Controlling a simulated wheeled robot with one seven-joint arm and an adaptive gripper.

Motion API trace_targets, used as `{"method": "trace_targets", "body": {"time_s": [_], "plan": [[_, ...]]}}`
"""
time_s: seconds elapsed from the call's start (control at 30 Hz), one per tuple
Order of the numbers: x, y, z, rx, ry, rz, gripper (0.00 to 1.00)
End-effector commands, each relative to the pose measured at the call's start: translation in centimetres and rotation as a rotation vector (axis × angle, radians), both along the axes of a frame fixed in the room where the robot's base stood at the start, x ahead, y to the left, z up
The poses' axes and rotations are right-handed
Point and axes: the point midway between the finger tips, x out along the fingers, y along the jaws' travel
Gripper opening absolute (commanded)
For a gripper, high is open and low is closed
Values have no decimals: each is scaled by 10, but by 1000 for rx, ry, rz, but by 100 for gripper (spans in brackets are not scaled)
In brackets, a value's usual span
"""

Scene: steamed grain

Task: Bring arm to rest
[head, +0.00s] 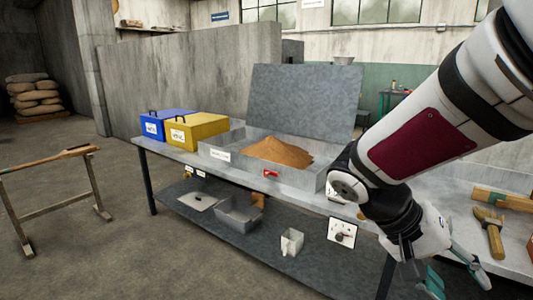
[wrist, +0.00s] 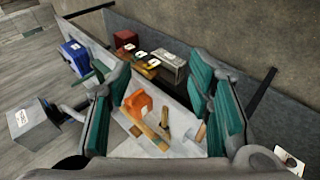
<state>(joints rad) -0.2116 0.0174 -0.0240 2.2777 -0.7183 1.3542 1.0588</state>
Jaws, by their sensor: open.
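My arm reaches in from the upper right of the head view. My gripper (head: 458,280) hangs at the lower right, in front of the workbench (head: 455,205) edge, with its fingers spread and nothing seen between them. In the wrist view my gripper (wrist: 155,82) shows two teal-padded fingers wide apart. Past them lie a bench top with an orange block-like thing (wrist: 138,104) and a wooden-handled tool (wrist: 146,132). No contact with these is visible. My arm hides part of the bench in the head view.
A tray (head: 214,152) of brown grain (head: 278,152), a yellow box (head: 196,131) and a blue box (head: 165,124) stand on the bench. Pans and a cup (head: 291,242) sit on the lower shelf. A sawhorse (head: 50,165) stands left; floor between is clear.

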Motion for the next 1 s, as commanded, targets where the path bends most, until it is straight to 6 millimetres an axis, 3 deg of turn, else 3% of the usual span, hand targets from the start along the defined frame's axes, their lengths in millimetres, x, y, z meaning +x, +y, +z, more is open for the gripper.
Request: {"method": "trace_targets", "body": {"time_s": [0.1,0.4,0.6,0.9,1.0], "plan": [[-37,7,8,155,21,26,47],[-109,45,13,518,6,209,47],[-134,71,12,669,-47,355,47],[-154,100,12,787,-133,537,47],[-152,99,30,779,-144,540,47]]}}
